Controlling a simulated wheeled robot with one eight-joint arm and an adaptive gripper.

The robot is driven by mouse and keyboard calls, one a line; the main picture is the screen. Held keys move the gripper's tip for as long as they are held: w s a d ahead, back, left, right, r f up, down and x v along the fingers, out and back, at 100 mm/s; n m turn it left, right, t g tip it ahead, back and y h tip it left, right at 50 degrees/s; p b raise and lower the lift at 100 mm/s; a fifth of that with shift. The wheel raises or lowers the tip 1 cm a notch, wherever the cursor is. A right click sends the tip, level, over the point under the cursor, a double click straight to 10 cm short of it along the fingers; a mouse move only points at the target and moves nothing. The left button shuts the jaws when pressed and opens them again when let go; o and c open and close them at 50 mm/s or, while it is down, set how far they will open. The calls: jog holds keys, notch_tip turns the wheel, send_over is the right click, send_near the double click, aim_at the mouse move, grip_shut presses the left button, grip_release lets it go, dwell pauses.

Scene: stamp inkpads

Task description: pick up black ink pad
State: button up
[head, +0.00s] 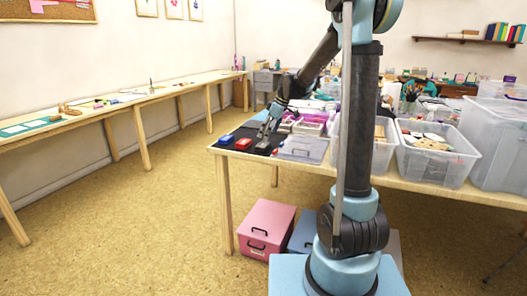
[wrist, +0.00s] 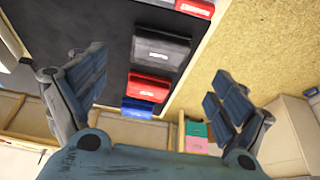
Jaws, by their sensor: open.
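The black ink pad (wrist: 162,47) is a dark box with a grey front in the wrist view, lying on a black mat (wrist: 95,28) near the table edge. My gripper (wrist: 160,70) is open and empty, with one finger at left and one at right of the picture. The black ink pad shows between and beyond the fingertips, apart from them. In the head view my gripper (head: 267,131) is low over the dark mat at the table's near left corner.
A red ink pad (wrist: 149,87) and a blue ink pad (wrist: 138,107) lie in line beside the black one. Another red pad (wrist: 195,7) is on its other side. Clear plastic bins (head: 437,150) stand along the table at right.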

aim_at(263, 145)
jog(key=shift+x, duration=3.3)
jog(key=shift+d, duration=0.2)
jog(key=c, duration=1.2)
